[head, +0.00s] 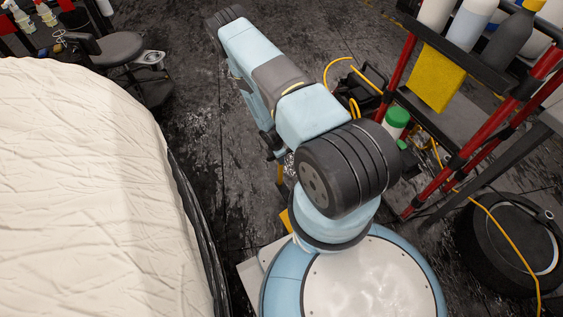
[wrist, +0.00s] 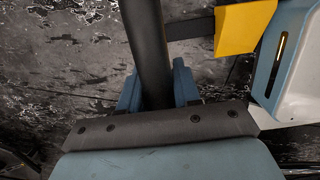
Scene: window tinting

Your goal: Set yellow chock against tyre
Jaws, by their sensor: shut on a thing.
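My gripper (wrist: 157,92) shows in the wrist view, its two blue fingers shut around a dark upright bar (wrist: 148,40). A dark crosspiece runs right from this bar to a yellow block, which looks like the yellow chock (wrist: 245,28), so the bar seems to be its handle. The chock is beside my blue and white base and above or on the dark floor; I cannot tell which. In the head view a small yellow patch (head: 285,220) shows beside my base, mostly hidden by my arm. No tyre shows beneath the covered vehicle, and the chock touches no tyre that I can see.
A vehicle under a cream cover (head: 80,190) fills the left. A red-framed cart (head: 440,165) with bottles and a yellow cloth (head: 437,78) stands right. A round black object (head: 480,250), perhaps a tyre, and a yellow cable lie nearby. A stool (head: 105,48) stands back left.

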